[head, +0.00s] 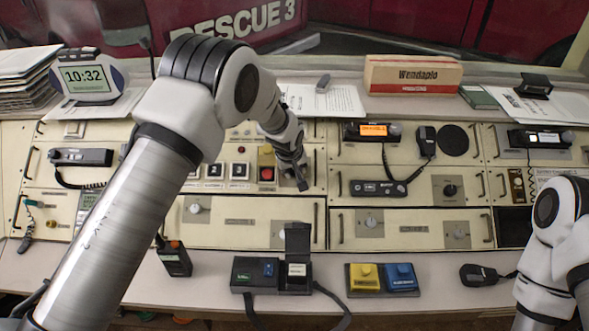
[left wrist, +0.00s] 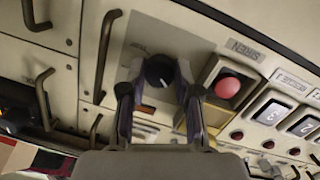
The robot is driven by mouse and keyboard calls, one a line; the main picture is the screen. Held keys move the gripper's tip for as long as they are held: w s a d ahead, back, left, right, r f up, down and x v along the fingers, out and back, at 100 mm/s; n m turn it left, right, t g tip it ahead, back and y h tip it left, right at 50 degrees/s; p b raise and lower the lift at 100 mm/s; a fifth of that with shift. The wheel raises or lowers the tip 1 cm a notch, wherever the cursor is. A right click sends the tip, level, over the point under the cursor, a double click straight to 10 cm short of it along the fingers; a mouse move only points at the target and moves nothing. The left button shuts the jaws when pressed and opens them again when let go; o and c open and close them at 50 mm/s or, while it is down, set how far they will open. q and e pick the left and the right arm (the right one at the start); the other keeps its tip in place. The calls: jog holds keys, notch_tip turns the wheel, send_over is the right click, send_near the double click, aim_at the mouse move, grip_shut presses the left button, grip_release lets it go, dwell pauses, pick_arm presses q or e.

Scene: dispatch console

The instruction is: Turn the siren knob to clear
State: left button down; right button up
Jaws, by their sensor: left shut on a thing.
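The black round knob (left wrist: 158,70) sits on a grey plate (left wrist: 150,38) on the cream console panel, in the left wrist view. My left gripper (left wrist: 159,80) has its two fingers on either side of the knob and is shut on it. In the head view my left gripper (head: 300,178) reaches down to the panel, and the arm and fingers hide the knob. The marks around the knob are too small to read.
Dark handles (left wrist: 107,52) stand out left of the knob. White square buttons (head: 238,171) lie beside the red button. A box with a raised lid (head: 297,240) and a yellow and blue button box (head: 382,279) stand on the desk. My right arm is at the right edge.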

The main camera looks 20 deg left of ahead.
pick_arm(q)
jog(key=m, duration=0.6)
jog(key=shift+g+y, duration=0.3)
jog(key=shift+g, duration=0.1)
jog(key=m+y, duration=0.1)
jog(key=m, duration=0.9)
jog(key=shift+d+y, duration=0.1)
jog(key=shift+y, duration=0.3)
jog(key=m+b, duration=0.1)
jog(key=m, duration=0.4)
jog(key=shift+t, duration=0.3)
jog(key=shift+m, duration=0.4)
jog(key=c, duration=0.8)
grip_release()
jog(key=shift+w, duration=0.1)
jog(key=shift+y, duration=0.3)
